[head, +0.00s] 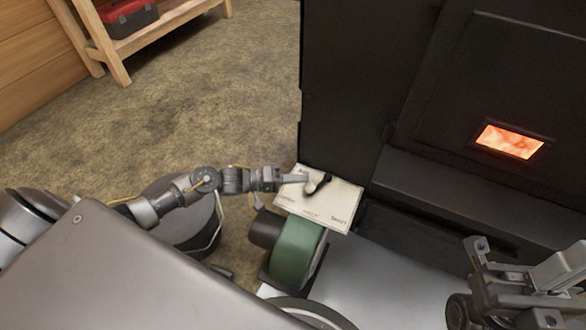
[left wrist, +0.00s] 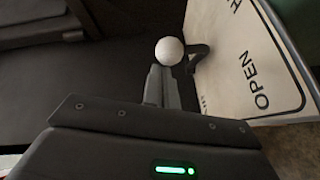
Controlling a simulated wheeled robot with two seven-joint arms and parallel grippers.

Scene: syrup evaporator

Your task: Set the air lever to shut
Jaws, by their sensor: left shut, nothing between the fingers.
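The air lever (head: 320,183) is a short dark bent handle on a pale label plate (head: 335,208) at the stove's lower left corner. In the left wrist view the lever (left wrist: 198,52) ends in a white round knob (left wrist: 169,51), and the plate (left wrist: 240,70) reads OPEN near its edge; another word is cut off. My left gripper (head: 306,178) is shut and empty, its tips at the lever. In the left wrist view its fingertips (left wrist: 163,80) lie just below the knob; whether they touch it I cannot tell. My right gripper (head: 525,275) is open and empty at lower right.
The black stove (head: 365,80) with a glowing window (head: 510,141) fills the right side. A green round blower-like housing (head: 297,250) stands just below the plate. A dark bucket-like container (head: 190,225) is under my left arm. A wooden shelf (head: 120,50) holds a red toolbox (head: 130,16).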

